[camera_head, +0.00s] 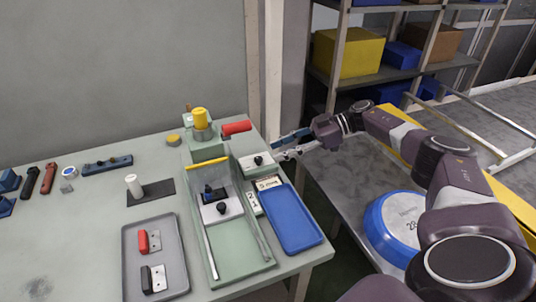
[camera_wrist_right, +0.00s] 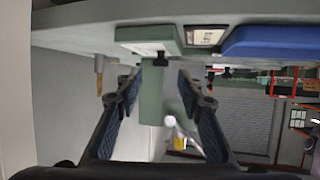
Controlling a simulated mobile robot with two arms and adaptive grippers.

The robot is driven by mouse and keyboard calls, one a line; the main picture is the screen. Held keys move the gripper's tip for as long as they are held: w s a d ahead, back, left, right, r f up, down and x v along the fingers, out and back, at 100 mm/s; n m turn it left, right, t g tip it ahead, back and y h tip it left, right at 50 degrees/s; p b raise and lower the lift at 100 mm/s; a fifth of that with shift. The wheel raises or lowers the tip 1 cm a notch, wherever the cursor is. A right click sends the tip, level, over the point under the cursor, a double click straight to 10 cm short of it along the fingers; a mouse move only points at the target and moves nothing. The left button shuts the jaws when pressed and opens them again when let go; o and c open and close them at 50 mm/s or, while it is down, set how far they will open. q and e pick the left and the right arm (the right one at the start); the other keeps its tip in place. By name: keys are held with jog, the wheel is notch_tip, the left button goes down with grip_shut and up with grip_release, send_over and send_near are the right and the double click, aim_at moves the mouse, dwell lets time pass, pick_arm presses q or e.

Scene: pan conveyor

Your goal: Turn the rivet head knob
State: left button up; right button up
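A small black knob (camera_head: 258,160) sits on a white-topped block at the bench's right side; I take it as the rivet head knob. A second black knob (camera_head: 222,209) stands on a light plate inside the green tray fixture. My right gripper (camera_head: 277,148) is just right of the first knob, fingers pointing left towards it, apart from it. In the right wrist view the gripper (camera_wrist_right: 158,78) is open and empty; a dark knob (camera_wrist_right: 160,59) shows in the gap beyond the fingertips, against the green block. My left gripper is not in view.
A yellow cylinder (camera_head: 200,118) and red handle (camera_head: 236,128) stand behind the knob. A blue tray (camera_head: 291,218) lies in front. A grey tray (camera_head: 128,240) holds two small parts. A blue-rimmed round item (camera_head: 376,225) sits on the metal table at right.

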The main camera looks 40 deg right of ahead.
jog(key=v, duration=0.6)
jog(key=shift+d+r, duration=0.15)
jog(key=shift+d, duration=0.2)
jog(key=shift+s, duration=0.15)
